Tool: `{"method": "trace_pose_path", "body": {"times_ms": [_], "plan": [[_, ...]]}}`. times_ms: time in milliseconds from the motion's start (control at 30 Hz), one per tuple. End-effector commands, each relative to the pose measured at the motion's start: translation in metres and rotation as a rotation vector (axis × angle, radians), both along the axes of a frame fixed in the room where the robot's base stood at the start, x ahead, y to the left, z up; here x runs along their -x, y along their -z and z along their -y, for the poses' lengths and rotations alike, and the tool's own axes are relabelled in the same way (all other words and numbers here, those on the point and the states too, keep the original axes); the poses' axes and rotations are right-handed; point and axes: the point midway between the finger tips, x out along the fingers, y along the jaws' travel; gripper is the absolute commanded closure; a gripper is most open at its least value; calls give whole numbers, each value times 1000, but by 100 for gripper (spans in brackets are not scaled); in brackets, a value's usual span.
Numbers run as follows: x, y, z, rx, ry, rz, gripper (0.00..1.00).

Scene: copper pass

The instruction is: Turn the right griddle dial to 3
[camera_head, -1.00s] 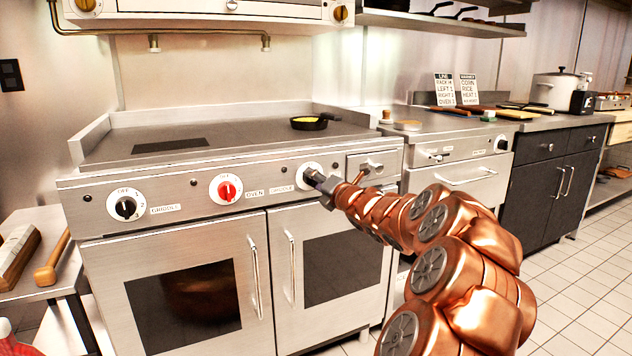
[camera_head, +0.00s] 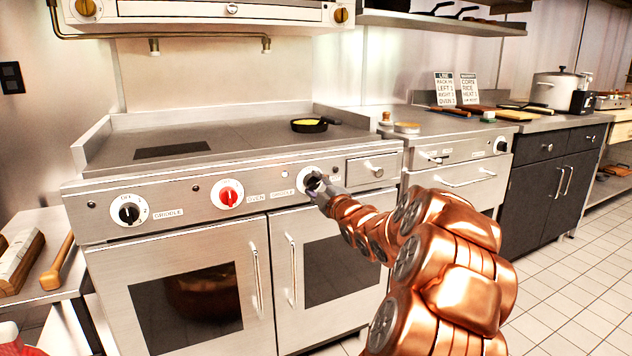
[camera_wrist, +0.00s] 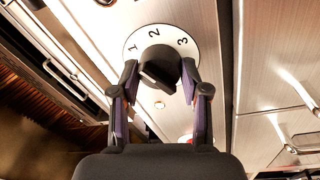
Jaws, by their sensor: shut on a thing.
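The right griddle dial (camera_head: 313,180) is a black knob on a white numbered plate, on the range's front panel near its right end. In the wrist view the dial knob (camera_wrist: 158,68) sits between my fingertips, with the numerals 1, 2 and 3 visible on the plate (camera_wrist: 183,43) beyond it. My gripper (camera_head: 318,190) is shut on the knob, one finger on each side; it also fills the lower wrist view (camera_wrist: 158,82). Which number the pointer marks is not clear. The copper arm hides part of the panel and right oven door.
The left griddle dial (camera_head: 129,213) is black, and the red oven dial (camera_head: 228,194) is in the middle. A small pan (camera_head: 310,126) with something yellow sits on the griddle top. A drawer knob (camera_head: 374,169) sticks out right of the dial.

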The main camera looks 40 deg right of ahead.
Motion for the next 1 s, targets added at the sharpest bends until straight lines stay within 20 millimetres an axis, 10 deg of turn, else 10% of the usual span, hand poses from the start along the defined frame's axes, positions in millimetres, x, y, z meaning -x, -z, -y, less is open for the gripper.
{"method": "trace_pose_path", "body": {"times_ms": [1000], "plan": [[-1, -3, -3, -912, -2, 316, 89]]}}
